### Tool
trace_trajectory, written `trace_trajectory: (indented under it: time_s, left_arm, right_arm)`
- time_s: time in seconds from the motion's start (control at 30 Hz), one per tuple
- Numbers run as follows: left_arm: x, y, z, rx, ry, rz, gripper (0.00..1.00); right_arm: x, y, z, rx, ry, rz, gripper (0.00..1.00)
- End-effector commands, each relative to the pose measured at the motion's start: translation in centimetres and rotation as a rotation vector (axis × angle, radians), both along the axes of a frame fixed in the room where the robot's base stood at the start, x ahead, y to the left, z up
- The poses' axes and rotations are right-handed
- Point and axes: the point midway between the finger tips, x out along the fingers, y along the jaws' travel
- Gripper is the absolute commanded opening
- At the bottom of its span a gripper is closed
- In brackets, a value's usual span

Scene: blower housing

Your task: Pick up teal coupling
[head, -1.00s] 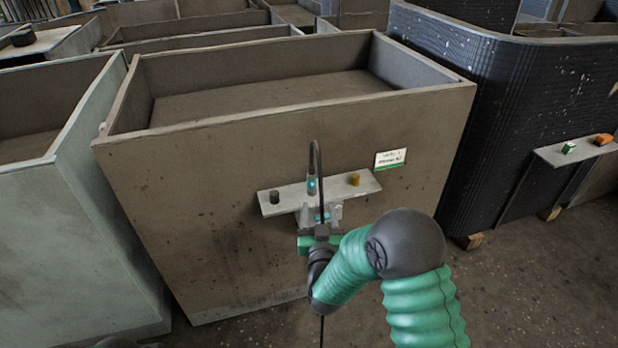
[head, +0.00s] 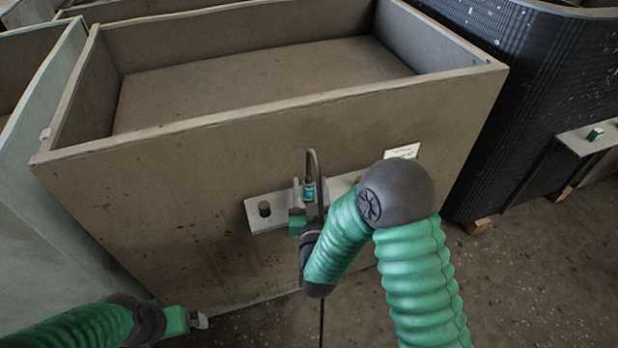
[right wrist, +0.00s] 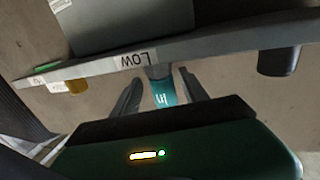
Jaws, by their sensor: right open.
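The teal coupling (head: 309,192) is a small teal cylinder at the middle of the narrow grey shelf on the bin's front. In the right wrist view the coupling (right wrist: 164,92) has white marking and lies between the two dark fingers, with a gap visible on each side. My right gripper (head: 308,199) is open, with its fingers on either side of the coupling; it also shows in the right wrist view (right wrist: 162,90). My right arm hides part of the shelf. My left gripper (head: 200,321) is low at the left, away from the shelf; its jaw state is unclear.
The shelf (head: 254,225) carries a black cylinder (head: 264,209) left of the coupling. An orange-yellow piece (right wrist: 77,87) shows in the right wrist view, as does a "LOW" label (right wrist: 133,61). The large brown bin (head: 150,190) stands behind. A black ribbed container (head: 500,120) is at right.

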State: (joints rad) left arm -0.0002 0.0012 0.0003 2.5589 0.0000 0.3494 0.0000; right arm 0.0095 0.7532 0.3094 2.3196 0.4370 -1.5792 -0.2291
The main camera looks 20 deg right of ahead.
Motion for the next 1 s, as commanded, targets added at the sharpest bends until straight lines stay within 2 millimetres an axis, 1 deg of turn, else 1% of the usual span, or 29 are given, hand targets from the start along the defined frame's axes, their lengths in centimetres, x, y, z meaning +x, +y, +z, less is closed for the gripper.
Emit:
trace_trajectory:
  time_s: [0.17,0.5,0.57,1.0]
  left_arm:
    - [-0.07,0.01,0.03,0.000,0.001,0.000,1.00]
    - [-0.04,0.02,0.01,0.000,0.001,0.001,1.00]
    - [-0.04,0.01,0.01,0.000,0.000,0.000,1.00]
    - [-0.04,0.02,0.12,0.000,0.000,0.001,1.00]
  right_arm:
    - [0.02,0.20,0.07,-0.001,-0.001,0.001,0.52]
    - [0.14,-0.02,-0.09,0.001,0.002,0.001,0.07]
    - [0.13,-0.01,-0.08,0.001,0.002,0.001,0.00]
    - [0.21,-0.01,0.12,0.000,0.000,0.001,0.00]
